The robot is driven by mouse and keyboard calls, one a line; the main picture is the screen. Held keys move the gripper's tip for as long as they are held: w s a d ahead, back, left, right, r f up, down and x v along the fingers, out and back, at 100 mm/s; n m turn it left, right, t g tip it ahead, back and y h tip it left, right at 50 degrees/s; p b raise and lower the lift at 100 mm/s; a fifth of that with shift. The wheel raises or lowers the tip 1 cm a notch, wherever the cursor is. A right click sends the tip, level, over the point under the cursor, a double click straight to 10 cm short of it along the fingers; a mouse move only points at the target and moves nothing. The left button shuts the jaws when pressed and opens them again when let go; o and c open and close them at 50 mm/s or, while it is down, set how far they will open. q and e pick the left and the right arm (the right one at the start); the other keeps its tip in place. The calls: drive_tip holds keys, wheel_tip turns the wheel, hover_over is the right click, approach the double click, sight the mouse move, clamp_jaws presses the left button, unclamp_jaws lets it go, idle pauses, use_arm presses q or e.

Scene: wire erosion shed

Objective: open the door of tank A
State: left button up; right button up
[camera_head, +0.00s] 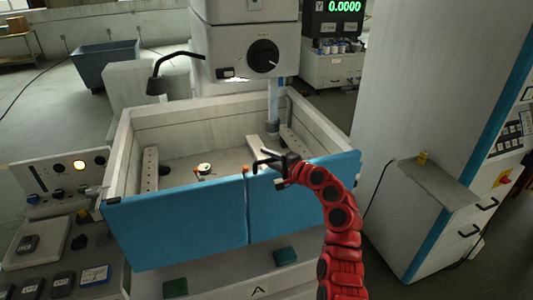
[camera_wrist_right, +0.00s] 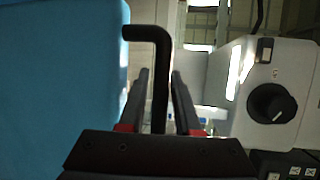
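Tank A (camera_head: 123,170) is a grey open-topped box with a blue front in two panels. A label "A" (camera_head: 257,290) is below it. The left blue panel (camera_head: 175,225) and the right blue panel (camera_head: 300,205) meet at a vertical seam and stand upright, closed. My right gripper (camera_head: 272,160) is at the top edge of the right panel. In the right wrist view a black bent handle (camera_wrist_right: 159,75) comes off the blue panel (camera_wrist_right: 60,80). It runs between the fingers of my right gripper (camera_wrist_right: 160,100), which look open with narrow gaps around it. My left gripper is not in view.
A grey machine head (camera_head: 250,50) with a black dial hangs over the tank. A black bent lamp (camera_head: 157,82) stands at its left. A control box (camera_head: 65,180) is left of the tank. A tall cabinet with a shelf (camera_head: 437,180) stands at the right.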

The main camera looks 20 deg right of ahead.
drive_tip(key=shift+w+a, duration=0.15)
drive_tip(key=shift+w, duration=0.25)
drive_tip(key=shift+f, duration=0.1)
clamp_jaws()
idle(1.2)
